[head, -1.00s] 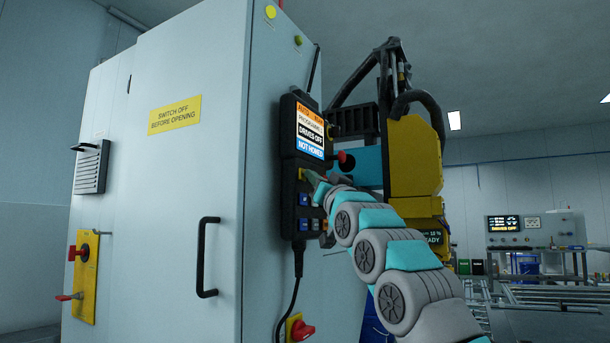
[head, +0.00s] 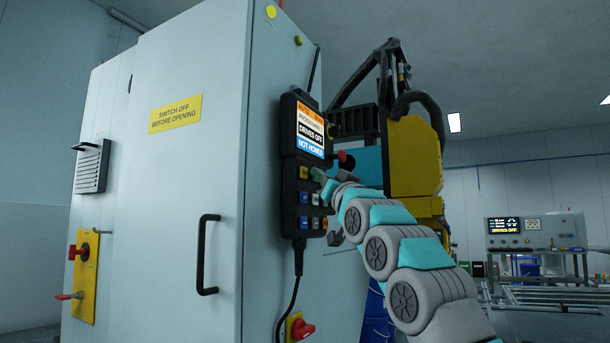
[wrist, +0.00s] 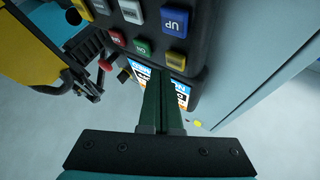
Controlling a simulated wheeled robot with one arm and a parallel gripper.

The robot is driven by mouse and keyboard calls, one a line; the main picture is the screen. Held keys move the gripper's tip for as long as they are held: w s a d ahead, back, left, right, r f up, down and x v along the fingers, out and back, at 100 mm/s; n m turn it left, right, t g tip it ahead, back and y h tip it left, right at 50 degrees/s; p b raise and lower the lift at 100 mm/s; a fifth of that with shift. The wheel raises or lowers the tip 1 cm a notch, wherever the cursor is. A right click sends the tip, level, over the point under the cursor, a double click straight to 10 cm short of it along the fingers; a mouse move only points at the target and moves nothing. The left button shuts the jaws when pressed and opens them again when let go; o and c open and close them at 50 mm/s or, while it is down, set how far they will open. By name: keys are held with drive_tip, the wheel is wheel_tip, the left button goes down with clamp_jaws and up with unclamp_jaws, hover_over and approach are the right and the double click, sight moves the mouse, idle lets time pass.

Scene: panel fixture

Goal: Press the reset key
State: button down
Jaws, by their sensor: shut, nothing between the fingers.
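A dark teach pendant (head: 289,190) hangs on the cabinet's side, with a lit screen (head: 311,131) above its keys. The screen reads "DRIVES OFF" and "NOT HOMED". I cannot read a reset label on any key. A yellow key (head: 303,172) shows under the screen; it also appears in the wrist view (wrist: 176,60), where its label is unreadable. Beside it are a green "ON" key (wrist: 143,46) and a blue "UP" key (wrist: 175,22). My gripper (head: 318,175) is shut and empty, its dark green fingers (wrist: 158,78) pointing at the pendant near the yellow and green keys. Contact cannot be told.
The grey cabinet (head: 185,220) has a black handle (head: 204,255) and a red rotary switch (head: 301,329) below the pendant. A red-tipped lever (head: 346,159) juts out right of the screen. A yellow machine (head: 413,155) stands close behind my arm.

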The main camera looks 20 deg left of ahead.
drive_tip(key=d+b, duration=0.2)
drive_tip(key=d, duration=0.3)
drive_tip(key=shift+s, duration=0.2)
drive_tip(key=shift+w, duration=0.1)
idle(0.8)
